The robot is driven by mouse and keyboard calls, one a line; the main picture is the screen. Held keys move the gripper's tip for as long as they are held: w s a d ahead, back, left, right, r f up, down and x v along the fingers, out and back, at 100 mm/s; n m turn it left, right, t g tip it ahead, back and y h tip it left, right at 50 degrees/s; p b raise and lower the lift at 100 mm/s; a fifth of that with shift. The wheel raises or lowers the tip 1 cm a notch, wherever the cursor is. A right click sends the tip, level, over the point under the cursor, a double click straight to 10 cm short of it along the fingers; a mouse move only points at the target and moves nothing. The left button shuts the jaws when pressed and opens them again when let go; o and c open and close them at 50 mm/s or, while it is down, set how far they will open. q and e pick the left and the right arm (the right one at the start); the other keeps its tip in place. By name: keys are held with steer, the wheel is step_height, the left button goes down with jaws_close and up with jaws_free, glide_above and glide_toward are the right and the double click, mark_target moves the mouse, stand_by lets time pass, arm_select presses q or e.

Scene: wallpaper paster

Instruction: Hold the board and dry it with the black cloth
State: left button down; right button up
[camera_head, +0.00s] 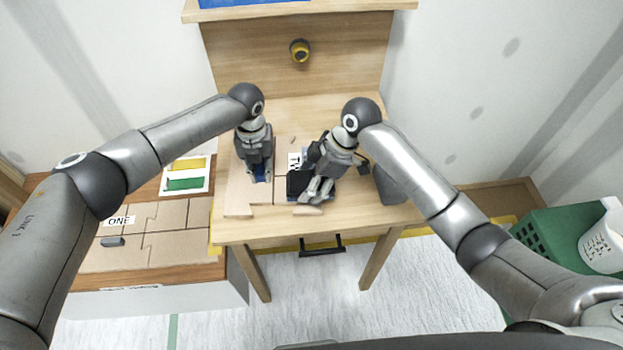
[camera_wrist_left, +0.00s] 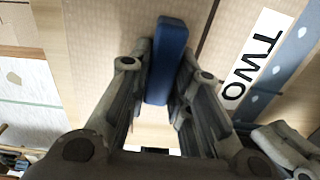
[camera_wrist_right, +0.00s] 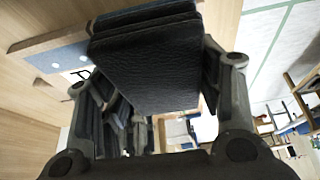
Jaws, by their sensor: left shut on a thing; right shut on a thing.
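The tan board (camera_head: 238,198) lies on the wooden table; it bears a white "TWO" label (camera_wrist_left: 253,60). My left gripper (camera_head: 261,178) is shut on a blue handle (camera_wrist_left: 170,55) over the board's left part. My right gripper (camera_head: 318,192) is shut on the black cloth (camera_head: 298,183), a thick dark pad low over the board's right part. The cloth fills the middle of the right wrist view (camera_wrist_right: 150,70). A blue strip with white dots (camera_wrist_right: 68,58) shows beside it. Whether the cloth touches the board is hidden.
A side table at left holds another panel labelled "ONE" (camera_head: 120,221) and a tray with yellow and green pieces (camera_head: 185,176). A yellow and black round object (camera_head: 299,50) is on the table's back panel. A green crate (camera_head: 565,240) stands at right.

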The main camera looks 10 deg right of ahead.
mark_target(305, 145)
step_height(305, 145, up, 2)
steer(key=m, duration=0.1)
steer(key=m+t, duration=0.1)
steer(key=m, duration=0.2)
steer(key=shift+a+r+t+h, duration=0.15)
steer(key=shift+r+t+h, duration=0.15)
steer(key=shift+t, duration=0.1)
step_height(305, 145, up, 3)
steer(key=m+t+h, duration=0.1)
steer(key=m, duration=0.4)
steer(key=shift+f, duration=0.15)
step_height(305, 145, down, 8)
steer(key=shift+f, duration=0.1)
steer(key=shift+t, duration=0.3)
steer(key=w, duration=0.5)
steer(key=w+d, duration=0.1)
steer(key=w, duration=0.9)
steer(key=shift+w+d+r, duration=0.15)
steer(key=shift+d+r, duration=0.05)
steer(key=shift+c, duration=0.4)
steer(key=s, duration=1)
steer(key=s+a, duration=0.1)
steer(key=s, duration=0.4)
steer(key=shift+s+a, duration=0.1)
steer(key=shift+s, duration=0.3)
steer(key=r, duration=0.8)
steer(key=shift+w, duration=0.25)
